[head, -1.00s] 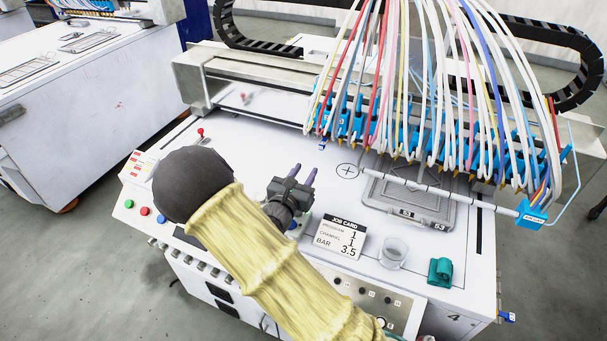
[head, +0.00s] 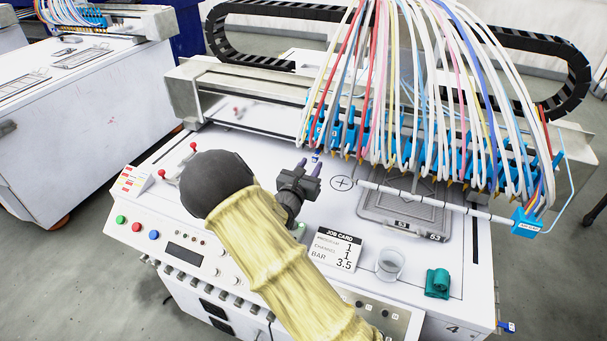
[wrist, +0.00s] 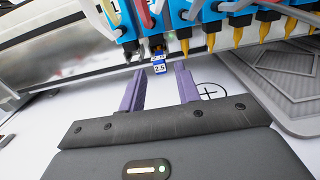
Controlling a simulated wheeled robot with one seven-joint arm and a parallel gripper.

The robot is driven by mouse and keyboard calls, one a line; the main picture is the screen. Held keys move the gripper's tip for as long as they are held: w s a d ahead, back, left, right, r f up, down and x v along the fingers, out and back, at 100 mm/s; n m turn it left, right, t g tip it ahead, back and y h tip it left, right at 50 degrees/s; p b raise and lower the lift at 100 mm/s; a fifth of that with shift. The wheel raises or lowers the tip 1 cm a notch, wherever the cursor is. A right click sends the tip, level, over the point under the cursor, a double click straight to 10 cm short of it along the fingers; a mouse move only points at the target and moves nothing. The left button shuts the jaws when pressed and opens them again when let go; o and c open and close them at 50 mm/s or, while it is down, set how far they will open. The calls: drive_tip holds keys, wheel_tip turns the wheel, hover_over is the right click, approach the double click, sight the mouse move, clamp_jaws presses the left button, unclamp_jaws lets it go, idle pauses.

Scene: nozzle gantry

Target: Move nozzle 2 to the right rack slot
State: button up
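A row of blue nozzle blocks (head: 420,155) with brass tips hangs from the gantry under many coloured hoses. In the wrist view the leftmost block (wrist: 118,20) reads 1. The block beside it (wrist: 152,22) has a dark tip with a blue and white tag (wrist: 159,64) reading 2.5; its own number is hard to read. The tag also shows in the head view (head: 315,156). My gripper (head: 309,167) is open, its two purple fingers (wrist: 160,72) apart and pointing at this tag, with nothing visibly held. I cannot make out the right rack slot.
A white rod (head: 440,200) ends in a blue block (head: 527,222) at right. Below lie a grey tray (head: 400,228), a job card (head: 333,249), a clear cup (head: 390,264) and a teal part (head: 437,283).

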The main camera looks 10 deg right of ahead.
drive_tip(key=shift+w+d, duration=0.4)
drive_tip(key=shift+w, duration=0.15)
clamp_jaws()
drive_tip(key=shift+r, duration=0.1)
drive_tip(key=shift+r, duration=0.2)
drive_tip(key=shift+s+a, duration=0.1)
idle(0.3)
drive_tip(key=p+v, duration=0.1)
drive_tip(key=v, duration=0.5)
idle(1.4)
drive_tip(key=shift+s+a, duration=0.1)
